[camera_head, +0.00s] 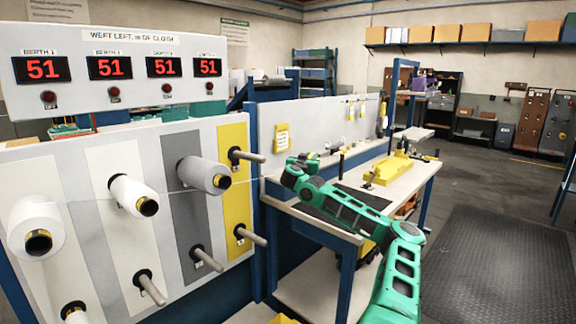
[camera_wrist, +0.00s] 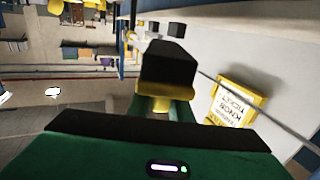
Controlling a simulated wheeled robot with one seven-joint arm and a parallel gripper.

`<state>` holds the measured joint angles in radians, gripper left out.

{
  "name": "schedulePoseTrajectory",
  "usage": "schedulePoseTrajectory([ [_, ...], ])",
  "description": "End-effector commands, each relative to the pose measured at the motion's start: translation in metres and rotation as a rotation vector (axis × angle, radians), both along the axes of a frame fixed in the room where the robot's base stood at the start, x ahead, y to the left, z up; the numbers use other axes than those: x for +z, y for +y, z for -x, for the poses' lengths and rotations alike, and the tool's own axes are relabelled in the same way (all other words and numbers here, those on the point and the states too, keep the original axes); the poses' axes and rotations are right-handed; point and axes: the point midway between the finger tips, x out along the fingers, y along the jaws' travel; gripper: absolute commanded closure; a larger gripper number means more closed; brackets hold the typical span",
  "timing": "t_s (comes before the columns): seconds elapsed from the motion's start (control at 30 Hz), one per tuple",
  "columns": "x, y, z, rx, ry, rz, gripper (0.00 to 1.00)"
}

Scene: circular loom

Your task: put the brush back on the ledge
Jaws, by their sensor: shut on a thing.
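My green arm reaches over the left end of the workbench in the head view. My gripper (camera_head: 292,172) is there, in front of the pale back panel and just below the yellow ticket holder (camera_head: 282,138). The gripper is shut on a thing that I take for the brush. In the wrist view a black block (camera_wrist: 167,64) with a yellow part below it stands out ahead of the green gripper body. I cannot clearly tell brush from finger there. The head view is too small to show the brush. I cannot make out the ledge for certain.
The ticket holder shows close on the right in the wrist view (camera_wrist: 238,100), beside a thin grey line. The workbench (camera_head: 411,176) carries a yellow fixture (camera_head: 390,168). A creel panel with yarn cones (camera_head: 203,174) and pegs stands at left. The floor at right is open.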

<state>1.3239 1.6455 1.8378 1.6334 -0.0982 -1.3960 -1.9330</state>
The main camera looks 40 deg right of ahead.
Motion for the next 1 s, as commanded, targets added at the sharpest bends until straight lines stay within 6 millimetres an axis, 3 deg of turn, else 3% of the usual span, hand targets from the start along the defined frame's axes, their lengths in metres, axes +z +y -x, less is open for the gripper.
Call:
schedulePoseTrajectory([
  [0.2, -0.001, 0.006, -0.052, 0.001, 0.0, -0.002, 1.0],
  [0.4, 0.0, 0.008, -0.089, 0.001, 0.0, -0.001, 1.0],
  [0.67, 0.0, 0.009, -0.107, 0.001, 0.0, -0.001, 1.0],
  [0.83, -0.025, 0.009, -0.108, 0.001, 0.001, -0.003, 1.0],
  [1.0, -0.035, 0.009, -0.108, 0.001, 0.0, -0.001, 1.0],
])
